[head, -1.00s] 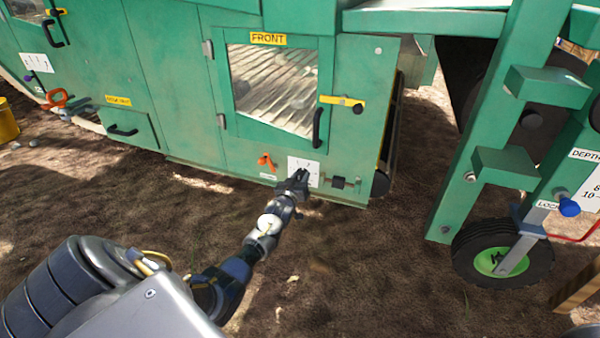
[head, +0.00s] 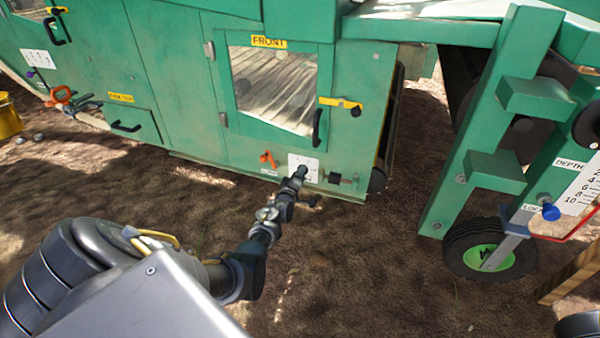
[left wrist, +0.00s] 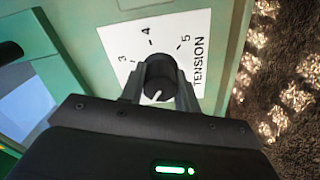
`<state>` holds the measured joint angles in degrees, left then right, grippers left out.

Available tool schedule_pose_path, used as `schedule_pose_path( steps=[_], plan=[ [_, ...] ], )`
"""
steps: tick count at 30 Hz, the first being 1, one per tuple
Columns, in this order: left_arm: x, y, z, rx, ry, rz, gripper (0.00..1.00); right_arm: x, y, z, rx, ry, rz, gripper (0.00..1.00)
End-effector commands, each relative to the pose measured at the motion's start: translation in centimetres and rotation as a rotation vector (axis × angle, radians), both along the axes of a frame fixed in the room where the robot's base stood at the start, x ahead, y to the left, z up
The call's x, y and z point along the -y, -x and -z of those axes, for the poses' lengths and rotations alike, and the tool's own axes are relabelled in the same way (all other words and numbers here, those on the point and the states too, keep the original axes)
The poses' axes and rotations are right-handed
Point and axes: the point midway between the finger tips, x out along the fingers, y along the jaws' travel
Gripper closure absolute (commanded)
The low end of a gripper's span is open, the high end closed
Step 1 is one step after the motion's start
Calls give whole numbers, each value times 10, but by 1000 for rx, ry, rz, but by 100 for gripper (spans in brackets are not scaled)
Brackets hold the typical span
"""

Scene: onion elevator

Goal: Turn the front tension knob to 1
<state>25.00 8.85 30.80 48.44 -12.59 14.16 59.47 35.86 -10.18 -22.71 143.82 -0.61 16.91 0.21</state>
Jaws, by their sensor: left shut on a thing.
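The tension knob (left wrist: 160,72) is black and round, on a white dial plate (left wrist: 118,42) marked TENSION. The left wrist view shows the numbers 3, 4 and 5; the rest of the scale is hidden behind my gripper. A white pointer line on the knob shows at its lower side, towards my gripper's body. My left gripper (left wrist: 157,88) is shut on the knob, one finger on each side. In the head view the dial plate (head: 296,160) is low on the green machine's front panel, and my left gripper (head: 301,173) reaches it from below. My right gripper is not in view.
An orange lever (head: 267,159) is just left of the plate, and a small black latch (head: 334,178) just right. Above is the FRONT window door (head: 272,90) with a black handle. A green post (head: 485,130) and wheel (head: 497,260) stand right. Bare soil lies below.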

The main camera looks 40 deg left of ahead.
Motion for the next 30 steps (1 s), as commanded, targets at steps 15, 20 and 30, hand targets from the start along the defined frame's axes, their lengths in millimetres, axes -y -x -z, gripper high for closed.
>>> schedule_pose_path(
  steps=[15,20,30],
  plan=[
    [0,0,0,125,362,0,91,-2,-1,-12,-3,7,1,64],
    [0,0,0,144,418,-1,91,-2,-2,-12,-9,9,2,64],
    [0,0,0,159,459,0,91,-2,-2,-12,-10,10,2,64]
  ],
)
